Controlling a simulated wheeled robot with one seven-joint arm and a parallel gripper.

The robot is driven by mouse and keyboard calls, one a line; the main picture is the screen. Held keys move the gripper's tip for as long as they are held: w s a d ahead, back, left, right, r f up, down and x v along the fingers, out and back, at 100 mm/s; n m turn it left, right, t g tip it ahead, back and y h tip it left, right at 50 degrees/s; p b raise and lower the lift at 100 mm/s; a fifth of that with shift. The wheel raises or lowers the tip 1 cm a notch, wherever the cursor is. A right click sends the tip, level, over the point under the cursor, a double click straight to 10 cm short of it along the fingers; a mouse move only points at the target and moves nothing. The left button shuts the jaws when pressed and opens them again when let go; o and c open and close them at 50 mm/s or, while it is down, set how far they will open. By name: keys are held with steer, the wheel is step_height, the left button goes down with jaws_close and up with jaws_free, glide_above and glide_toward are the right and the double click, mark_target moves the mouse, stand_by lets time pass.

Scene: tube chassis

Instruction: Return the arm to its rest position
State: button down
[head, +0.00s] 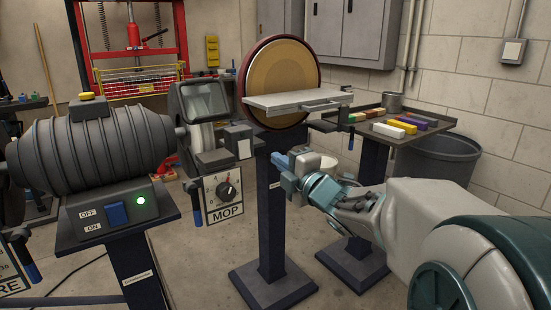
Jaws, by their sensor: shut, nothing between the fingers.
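My arm reaches in from the right side of the head view, with its large pale and teal links in the lower right. My gripper (280,161) is at the arm's far end, near the middle of the picture. It points left and appears in front of the disc sander's stand. Its fingers are small in this view, and they look closed with nothing held. I cannot tell whether the gripper touches the stand.
A grinder (95,148) with a lit switch box stands at left, beside a MOP dial panel (222,192). A disc sander (279,80) with a flat table (296,99) stands behind my gripper. A tray of coloured bars (394,131) and a dark bin (437,158) are at right.

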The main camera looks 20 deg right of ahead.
steer(key=s+d+r+m+g+h+p, duration=0.3)
steer(key=s+r+m+g+h+p, duration=0.3)
steer(key=m+p, duration=0.85)
steer(key=s+a+r+m+g+p, duration=0.2)
steer(key=s+a+m+g+p, duration=0.1)
steer(key=s+p, duration=0.5)
steer(key=s+a+r+m+g+p, duration=0.3)
steer(key=s+g+p, duration=0.3)
steer(key=s+p, duration=0.2)
steer(key=s+a+m, duration=0.1)
steer(key=s, duration=0.1)
steer(key=shift+s, duration=0.35)
